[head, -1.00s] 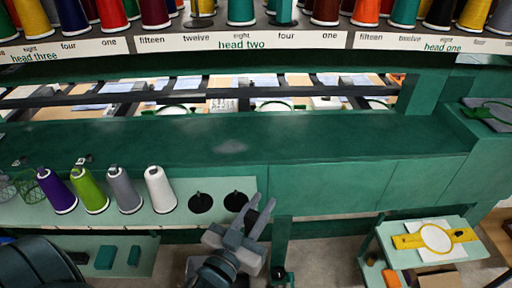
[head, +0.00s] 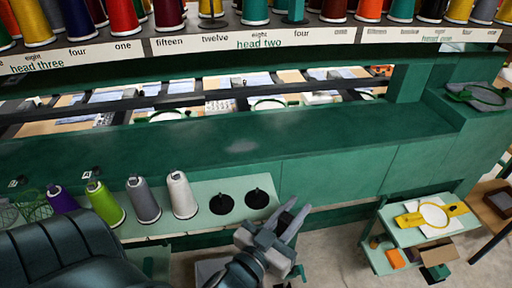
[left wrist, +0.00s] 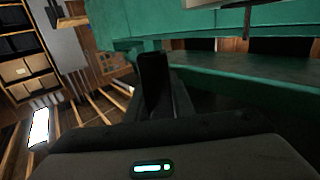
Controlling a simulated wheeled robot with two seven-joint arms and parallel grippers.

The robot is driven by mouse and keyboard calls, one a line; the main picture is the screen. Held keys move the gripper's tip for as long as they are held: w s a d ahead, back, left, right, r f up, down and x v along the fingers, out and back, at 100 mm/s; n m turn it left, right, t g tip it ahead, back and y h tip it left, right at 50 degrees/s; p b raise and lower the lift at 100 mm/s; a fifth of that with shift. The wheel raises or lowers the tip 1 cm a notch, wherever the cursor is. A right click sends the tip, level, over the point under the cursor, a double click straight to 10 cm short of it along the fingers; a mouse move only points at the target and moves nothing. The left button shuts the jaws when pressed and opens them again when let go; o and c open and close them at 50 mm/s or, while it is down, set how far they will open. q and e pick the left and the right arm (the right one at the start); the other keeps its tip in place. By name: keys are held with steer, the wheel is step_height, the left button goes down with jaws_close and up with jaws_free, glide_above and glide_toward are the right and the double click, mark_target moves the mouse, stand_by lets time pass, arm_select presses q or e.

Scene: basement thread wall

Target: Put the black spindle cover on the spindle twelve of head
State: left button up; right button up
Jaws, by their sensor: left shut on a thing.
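My left gripper (head: 288,220) is over the floor, just right of the lower shelf's end, with its two grey fingers pointing up and right. It is shut on a dark thing, which I take to be the black spindle cover; in the left wrist view this dark upright shape (left wrist: 154,85) stands at the fingers, its outline hard to tell. The "twelve" label (head: 215,38) of head two is on the white strip at the top. My right gripper is not in view.
The lower shelf (head: 190,226) carries purple, green, grey and white cones and two black discs with bare pegs (head: 222,203). A green beam (head: 240,147) spans between me and the thread rack. A small table (head: 405,232) with a yellow hoop stands at right.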

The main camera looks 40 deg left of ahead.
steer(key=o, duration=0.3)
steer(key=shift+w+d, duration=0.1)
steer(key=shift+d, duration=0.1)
arm_select(q)
steer(key=w+a+r+n+y+p, duration=0.1)
steer(key=w+a+r+y+p, duration=0.1)
steer(key=w+a+r+p, duration=0.2)
steer(key=w+a+r+n+g+y+p, duration=0.1)
steer(key=w+a+r+n+y+p, duration=0.1)
steer(key=w, duration=0.9)
steer(key=w+a+r+n+y+p, duration=0.2)
steer(key=w+a+r+y+p, duration=0.1)
steer(key=w+a+r+p, duration=0.4)
steer(key=shift+w+a+r+g+y, duration=0.15)
steer(key=shift+w+a+g+y, duration=0.25)
steer(key=shift+w+a, duration=0.5)
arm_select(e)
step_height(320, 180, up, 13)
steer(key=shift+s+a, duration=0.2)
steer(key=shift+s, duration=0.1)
arm_select(q)
steer(key=shift+s+a, duration=0.1)
steer(key=shift+s, duration=0.1)
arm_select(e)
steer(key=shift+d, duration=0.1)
